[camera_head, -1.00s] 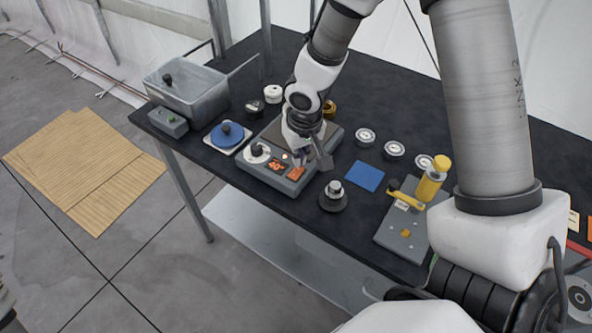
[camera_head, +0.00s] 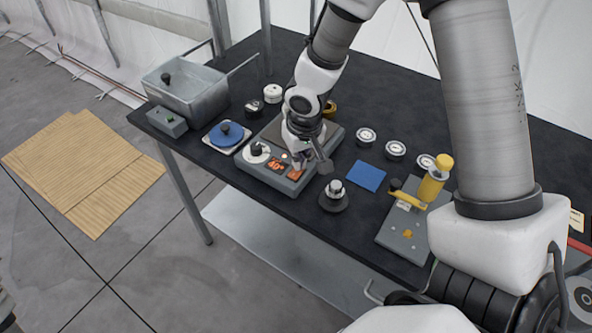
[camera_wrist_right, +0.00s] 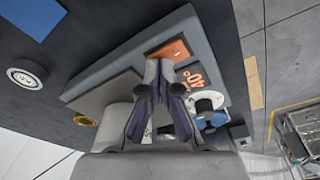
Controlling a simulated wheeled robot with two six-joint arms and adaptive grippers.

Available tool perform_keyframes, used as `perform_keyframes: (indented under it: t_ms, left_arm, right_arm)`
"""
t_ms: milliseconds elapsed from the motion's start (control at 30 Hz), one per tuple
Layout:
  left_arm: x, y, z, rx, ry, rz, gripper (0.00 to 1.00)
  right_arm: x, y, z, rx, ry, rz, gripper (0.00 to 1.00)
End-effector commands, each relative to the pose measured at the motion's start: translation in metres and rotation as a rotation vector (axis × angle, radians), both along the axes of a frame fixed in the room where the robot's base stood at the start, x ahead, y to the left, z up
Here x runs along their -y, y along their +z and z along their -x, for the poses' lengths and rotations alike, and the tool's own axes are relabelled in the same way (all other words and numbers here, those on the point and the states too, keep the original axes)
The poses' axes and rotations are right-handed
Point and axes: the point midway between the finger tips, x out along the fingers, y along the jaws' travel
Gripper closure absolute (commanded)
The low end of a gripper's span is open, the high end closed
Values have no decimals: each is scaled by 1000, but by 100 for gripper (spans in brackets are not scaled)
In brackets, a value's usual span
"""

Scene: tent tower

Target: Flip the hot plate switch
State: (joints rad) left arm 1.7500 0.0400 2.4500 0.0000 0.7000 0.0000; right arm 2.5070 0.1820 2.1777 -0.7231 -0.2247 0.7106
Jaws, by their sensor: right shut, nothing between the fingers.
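The hot plate (camera_head: 251,173) is a grey box on the black table, with a dial (camera_head: 257,152) and a lit orange "40°" display on its front panel. Its orange switch (camera_head: 295,175) sits at the panel's right end and also shows in the right wrist view (camera_wrist_right: 172,48). My right gripper (camera_head: 302,168) is shut and empty, its fingertips down at the switch. In the right wrist view the closed fingertips (camera_wrist_right: 158,66) overlap the switch's lower edge; I cannot tell whether they touch it. The fingers partly hide the switch. My left gripper is out of view.
A blue-topped plate (camera_head: 227,134) and a metal basin (camera_head: 195,95) stand left of the hot plate. A dark round-based knob (camera_head: 334,200) stands close on its right, before a blue square (camera_head: 366,176) and a yellow-handled device (camera_head: 405,232).

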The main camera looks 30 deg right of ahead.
Motion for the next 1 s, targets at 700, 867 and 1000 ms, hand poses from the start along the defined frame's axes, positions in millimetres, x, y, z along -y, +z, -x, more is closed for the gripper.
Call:
perform_keyframes:
  t_ms: [700, 867, 1000]
  left_arm:
    - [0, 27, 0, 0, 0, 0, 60]
    - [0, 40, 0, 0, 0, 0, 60]
    - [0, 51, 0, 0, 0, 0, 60]
  right_arm:
    - [0, 32, 0, 1, 0, 0, 100]
    - [0, 47, 0, 0, -1, 0, 100]
    - [0, 61, 0, 0, 0, 0, 100]
